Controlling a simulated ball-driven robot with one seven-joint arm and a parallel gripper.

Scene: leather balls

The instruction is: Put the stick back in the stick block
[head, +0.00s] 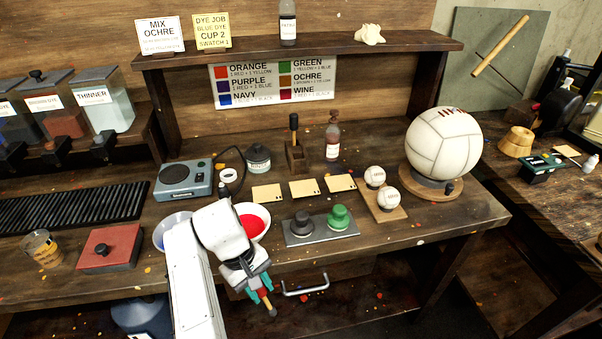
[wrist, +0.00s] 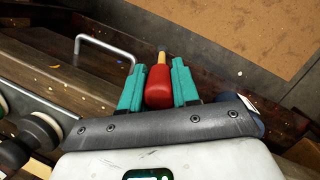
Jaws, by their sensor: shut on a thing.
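My gripper (head: 261,287) is shut on a stick in front of the bench's front edge, left of the drawer handle. In the wrist view the stick (wrist: 158,86) shows a red, rounded body between the two teal fingers (wrist: 157,96), with a yellow band and a dark tip beyond them. In the head view the stick (head: 270,308) points down, its dark end lowest. The brown wooden block (head: 298,157) stands at the back of the bench, under the shelf, well away from my gripper. One dark-topped stick (head: 293,122) stands upright in it.
A bowl of red dye (head: 254,222) and a pale bowl (head: 170,236) flank my arm. A grey tray (head: 320,236) with dark and green knobbed pieces lies right of it. Swatch cards (head: 304,187) lie before the block.

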